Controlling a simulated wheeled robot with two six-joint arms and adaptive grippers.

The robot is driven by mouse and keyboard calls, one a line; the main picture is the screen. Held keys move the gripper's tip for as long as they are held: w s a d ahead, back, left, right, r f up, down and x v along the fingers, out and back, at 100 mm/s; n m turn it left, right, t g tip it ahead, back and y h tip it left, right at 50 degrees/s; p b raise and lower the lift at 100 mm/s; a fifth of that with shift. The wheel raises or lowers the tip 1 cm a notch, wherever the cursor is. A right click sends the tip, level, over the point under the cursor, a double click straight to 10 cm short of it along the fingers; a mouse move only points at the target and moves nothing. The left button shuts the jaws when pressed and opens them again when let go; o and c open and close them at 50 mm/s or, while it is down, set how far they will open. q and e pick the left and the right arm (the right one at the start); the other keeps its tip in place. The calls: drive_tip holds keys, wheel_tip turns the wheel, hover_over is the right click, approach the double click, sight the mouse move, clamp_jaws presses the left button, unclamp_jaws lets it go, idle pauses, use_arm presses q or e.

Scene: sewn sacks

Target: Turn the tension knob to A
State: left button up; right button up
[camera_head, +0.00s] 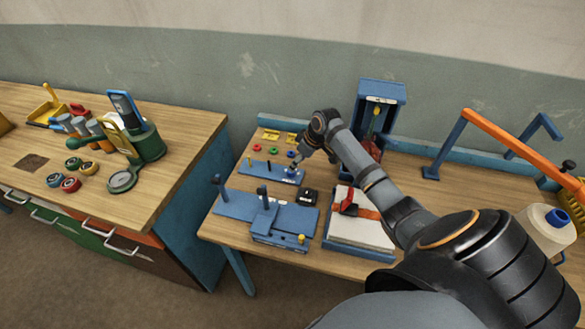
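My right arm reaches in from the lower right across the table. Its gripper (295,163) points down at the right end of a narrow blue plate (262,170) with small pegs. The fingers are too small to tell whether they are open, shut or holding something. A small pale-marked part sits under the fingertips, partly hidden; I cannot tell whether it is the tension knob or whether they touch it. No letter A is readable. My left gripper is not in view.
A larger blue fixture (237,206) with upright posts and a black block (308,196) lie nearer. A white sack (358,232) with a red-orange clamp lies right of them. A blue frame (380,98) stands behind my arm. An orange bar (515,142) spans the right side.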

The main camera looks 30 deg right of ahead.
drive_tip(key=x, duration=0.5)
drive_tip(key=shift+w+d+f, duration=0.15)
drive_tip(key=shift+w+f, duration=0.25)
drive_tip(key=shift+f, duration=0.45)
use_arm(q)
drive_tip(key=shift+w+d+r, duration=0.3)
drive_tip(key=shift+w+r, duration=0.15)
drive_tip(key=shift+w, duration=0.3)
use_arm(e)
drive_tip(key=shift+a, duration=0.2)
clamp_jaws()
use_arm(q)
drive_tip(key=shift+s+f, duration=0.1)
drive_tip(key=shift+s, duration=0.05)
use_arm(e)
drive_tip(key=shift+d, duration=0.1)
